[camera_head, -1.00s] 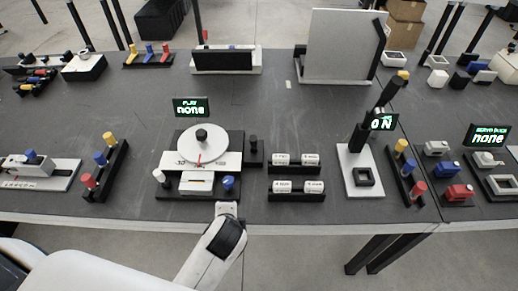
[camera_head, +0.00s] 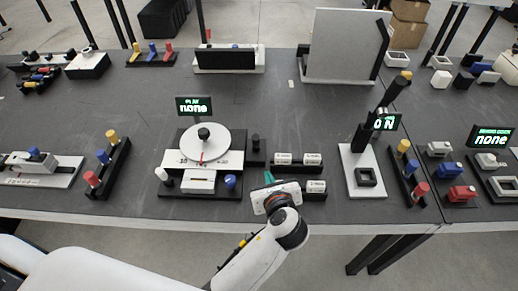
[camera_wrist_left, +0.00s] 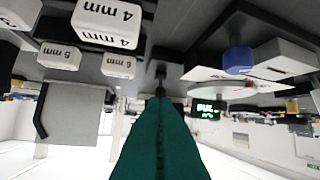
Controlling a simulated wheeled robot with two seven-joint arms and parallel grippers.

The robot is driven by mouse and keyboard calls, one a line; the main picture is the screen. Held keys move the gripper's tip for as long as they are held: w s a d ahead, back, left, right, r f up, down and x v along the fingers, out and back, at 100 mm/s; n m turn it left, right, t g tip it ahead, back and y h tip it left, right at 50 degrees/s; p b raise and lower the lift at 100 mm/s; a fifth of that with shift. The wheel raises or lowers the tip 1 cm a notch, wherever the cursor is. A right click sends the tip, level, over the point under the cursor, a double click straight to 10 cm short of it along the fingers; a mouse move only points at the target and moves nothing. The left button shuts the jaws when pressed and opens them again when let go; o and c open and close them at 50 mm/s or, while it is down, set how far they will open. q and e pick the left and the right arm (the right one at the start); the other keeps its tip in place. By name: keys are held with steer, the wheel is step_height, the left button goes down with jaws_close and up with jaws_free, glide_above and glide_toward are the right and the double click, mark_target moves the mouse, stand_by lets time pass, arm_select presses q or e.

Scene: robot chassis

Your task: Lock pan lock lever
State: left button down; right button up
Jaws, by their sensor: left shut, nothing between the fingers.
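My left gripper (camera_head: 269,178), with teal fingers, is shut and empty, in front of the post and right of the blue knob. In the left wrist view the shut fingers (camera_wrist_left: 160,105) point toward a small dark post (camera_wrist_left: 160,72). My right gripper is out of view.
White blocks marked 4 mm (camera_wrist_left: 105,22) lie close beside my left gripper in a black rack. A display (camera_head: 194,106) reading "none" stands behind the disc. A white stand with a dark lever (camera_head: 362,135) is farther right. The table behind the disc is mostly clear.

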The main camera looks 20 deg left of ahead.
arm_select(q)
glide_toward(257, 144)
steer(key=f, duration=0.1)
steer(key=w+f, duration=0.1)
steer(key=f, duration=0.1)
steer(key=shift+a+f, duration=0.15)
steer(key=shift+f, duration=0.15)
steer(key=shift+w+a+r+p, duration=0.15)
steer(key=shift+w+a+p, duration=0.1)
steer(key=shift+w+a, duration=0.25)
steer(key=shift+w+a+r+p, duration=0.2)
steer(key=shift+w+a, duration=0.05)
steer(key=shift+w, duration=0.5)
steer(key=shift+w+a+r+p, duration=0.15)
steer(key=shift+w+a+p, duration=0.1)
steer(key=shift+w+a, duration=0.25)
steer(key=shift+w+d, duration=0.1)
steer(key=shift+w, duration=0.05)
